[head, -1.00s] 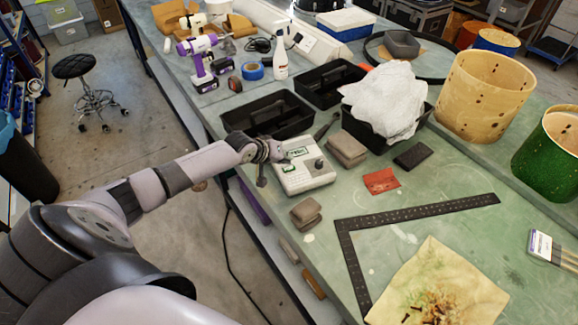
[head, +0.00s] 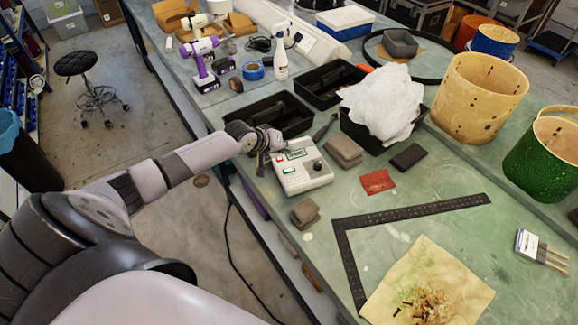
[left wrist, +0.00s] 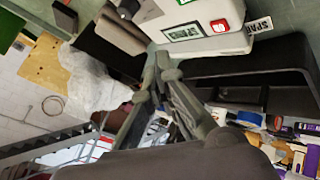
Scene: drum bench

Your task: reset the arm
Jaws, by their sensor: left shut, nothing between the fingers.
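The task names no object beyond the arm. My left arm reaches in from the left over the bench edge in the head view. My left gripper (head: 270,158) is shut and empty, beside the left end of a white control box (head: 304,177). In the left wrist view the closed fingers (left wrist: 162,62) point towards that box (left wrist: 180,12), just below its edge. I cannot tell whether they touch it. My right gripper is out of view.
Black trays (head: 262,108) stand behind the gripper, one holding a white cloth (head: 385,105). Grey blocks (head: 305,212), a black square ruler (head: 347,245) and a stained cloth (head: 425,270) lie to the right. Floor is open left of the bench.

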